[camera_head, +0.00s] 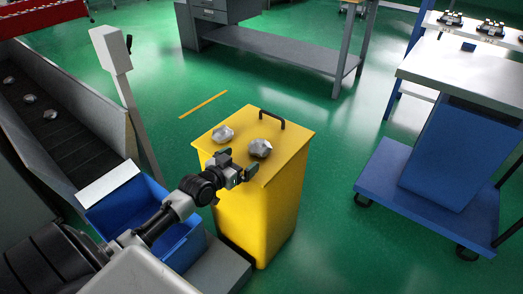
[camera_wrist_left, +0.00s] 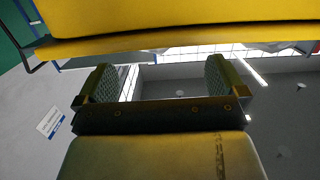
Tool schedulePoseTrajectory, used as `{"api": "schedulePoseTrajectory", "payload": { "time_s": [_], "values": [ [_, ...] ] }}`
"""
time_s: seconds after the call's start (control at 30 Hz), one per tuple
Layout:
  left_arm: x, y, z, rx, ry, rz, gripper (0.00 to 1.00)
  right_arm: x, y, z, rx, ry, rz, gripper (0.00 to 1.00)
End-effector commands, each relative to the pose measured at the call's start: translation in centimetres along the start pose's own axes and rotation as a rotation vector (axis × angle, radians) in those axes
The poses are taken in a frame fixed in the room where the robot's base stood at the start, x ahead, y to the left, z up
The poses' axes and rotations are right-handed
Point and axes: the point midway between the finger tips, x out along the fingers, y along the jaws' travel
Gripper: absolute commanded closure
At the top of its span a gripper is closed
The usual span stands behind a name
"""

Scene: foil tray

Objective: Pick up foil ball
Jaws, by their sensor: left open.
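Two crumpled silver foil balls lie on the flat top of the yellow bin (camera_head: 290,160) in the head view. One foil ball (camera_head: 222,134) is at the left, and a darker foil ball (camera_head: 260,148) is nearer the black handle. My left gripper (camera_head: 239,166) is at the bin's near edge, just in front of both balls, with its fingers apart and nothing between them. My right gripper is not in view.
A conveyor (camera_head: 75,140) at the left carries several more foil balls. A blue crate (camera_head: 180,245) stands beside the bin. A black handle (camera_head: 272,115) rises from the bin's top. A blue cart (camera_head: 430,200) is at the right, with open green floor between.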

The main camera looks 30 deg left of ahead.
Motion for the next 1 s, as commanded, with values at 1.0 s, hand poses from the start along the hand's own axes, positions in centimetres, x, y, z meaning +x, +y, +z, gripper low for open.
{"api": "schedulePoseTrajectory", "payload": {
  "time_s": [1.0],
  "values": [
    [8.3,0.6,-0.8,0.000,-0.002,0.000,0.00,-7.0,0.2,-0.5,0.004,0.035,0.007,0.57]
  ]
}}
